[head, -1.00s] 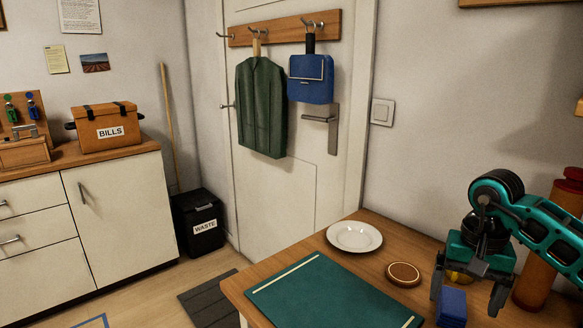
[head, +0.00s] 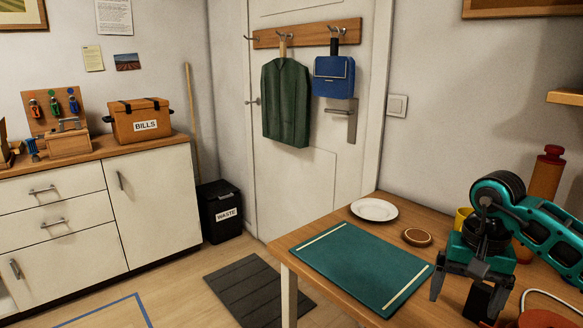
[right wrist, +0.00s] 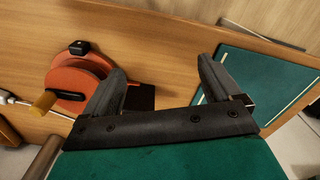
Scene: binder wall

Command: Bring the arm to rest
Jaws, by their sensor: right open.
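My right gripper (head: 467,288) is over the wooden table at the lower right of the head view, pointing down. In the right wrist view its two fingers (right wrist: 162,70) stand wide apart with bare wood between them, so it is open and empty. A black object (head: 483,301) shows partly behind one finger in the head view. A black patch (right wrist: 141,97) also shows beside a finger in the right wrist view. My left gripper is not in view.
The wooden table (head: 345,296) holds a green mat (head: 362,268), a white plate (head: 374,210), a round brown coaster (head: 417,237), a yellow mug (head: 462,220) and an orange mill (head: 545,175). An orange-red reel (right wrist: 80,82) lies near the gripper. Open floor lies left of the table.

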